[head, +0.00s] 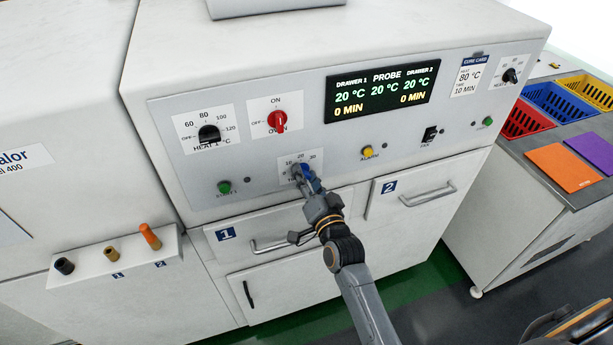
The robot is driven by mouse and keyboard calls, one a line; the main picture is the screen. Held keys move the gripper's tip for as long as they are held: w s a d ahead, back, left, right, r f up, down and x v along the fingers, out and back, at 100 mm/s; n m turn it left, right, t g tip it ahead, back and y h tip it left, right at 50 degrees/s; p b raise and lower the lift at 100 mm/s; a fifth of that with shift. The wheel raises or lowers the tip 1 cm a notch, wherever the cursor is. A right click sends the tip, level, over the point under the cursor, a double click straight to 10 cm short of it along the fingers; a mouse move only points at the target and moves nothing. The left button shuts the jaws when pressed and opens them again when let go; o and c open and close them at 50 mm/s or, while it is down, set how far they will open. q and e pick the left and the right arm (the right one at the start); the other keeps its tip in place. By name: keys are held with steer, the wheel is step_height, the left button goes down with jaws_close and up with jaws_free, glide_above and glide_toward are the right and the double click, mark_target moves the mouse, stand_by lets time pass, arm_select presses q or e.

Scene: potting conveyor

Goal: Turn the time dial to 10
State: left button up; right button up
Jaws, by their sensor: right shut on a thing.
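The time dial sits on its small white scale plate (314,157), low in the middle of the oven's front panel. The numbers 10, 20 and 30 show above it. My right gripper (304,177) reaches up from below and is shut on the dial. Its fingers cover most of the dial, so I cannot tell where the pointer stands. The display (380,90) reads 0 MIN and 20 °C for drawer 1 and drawer 2. A cure card (469,75) on the panel reads 80 °C, 10 MIN. My left gripper is not in view.
The black heat 1 dial (209,134) and red oven switch (277,121) are above left. A green button (224,187) and yellow alarm button (367,152) flank the dial. Drawer 1's handle (270,246) and drawer 2's handle (428,196) stick out below.

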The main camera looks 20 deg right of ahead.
stand_by(0.3)
steer(key=o, duration=1.2)
steer(key=shift+c, duration=0.2)
steer(key=s, duration=1.2)
steer(key=shift+d, duration=0.2)
steer(key=shift+f, duration=0.1)
